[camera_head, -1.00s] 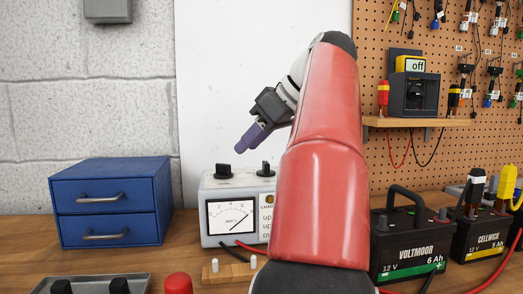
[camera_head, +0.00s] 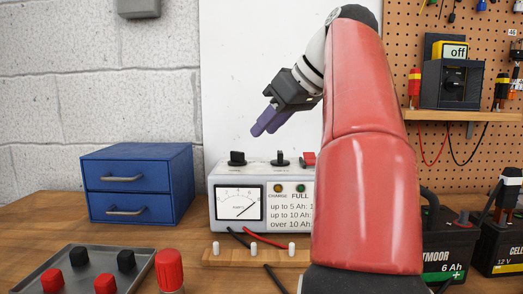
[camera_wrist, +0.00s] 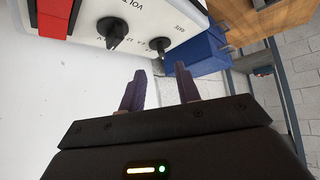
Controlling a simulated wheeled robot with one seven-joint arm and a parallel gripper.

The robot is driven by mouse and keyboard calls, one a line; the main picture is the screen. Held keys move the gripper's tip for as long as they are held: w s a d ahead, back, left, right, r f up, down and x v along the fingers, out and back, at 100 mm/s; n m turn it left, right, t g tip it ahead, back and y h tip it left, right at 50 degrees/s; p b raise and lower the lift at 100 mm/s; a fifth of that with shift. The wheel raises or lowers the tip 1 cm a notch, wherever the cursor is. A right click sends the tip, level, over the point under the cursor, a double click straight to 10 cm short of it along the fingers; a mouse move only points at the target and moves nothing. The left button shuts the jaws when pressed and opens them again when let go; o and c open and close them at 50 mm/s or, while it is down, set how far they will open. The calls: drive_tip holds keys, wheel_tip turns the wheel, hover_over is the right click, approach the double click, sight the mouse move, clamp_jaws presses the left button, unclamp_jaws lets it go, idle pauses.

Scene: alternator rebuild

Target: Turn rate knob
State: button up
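The white charger (camera_head: 223,178) stands on the bench with a meter (camera_head: 238,203) on its front. Two black knobs sit on its top: a left one (camera_head: 237,158) and a middle one (camera_head: 280,160). In the wrist view the nearer knob (camera_wrist: 112,30) is beside lettering starting "VOLT"; the farther knob (camera_wrist: 160,45), toward the blue drawers, has smaller lettering I cannot read fully. The farther one seems to be the left knob. My gripper (camera_head: 263,131) is open and empty above the charger, touching neither knob. Its purple fingers are apart in the wrist view (camera_wrist: 160,70).
A red switch (camera_head: 308,158) is on the charger's right top, beside my arm. Blue drawers (camera_head: 137,185) stand to the left. A tray (camera_head: 57,270) with red and black caps, a red cylinder (camera_head: 169,270) and a wooden strip with white pegs (camera_head: 230,258) are in front. Batteries (camera_head: 448,243) stand right.

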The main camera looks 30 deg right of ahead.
sight(243, 153)
drive_tip(key=b+x, duration=0.2)
drive_tip(key=x, duration=0.6)
drive_tip(key=shift+s+r, duration=0.1)
drive_tip(key=shift+c, duration=0.2)
clamp_jaws()
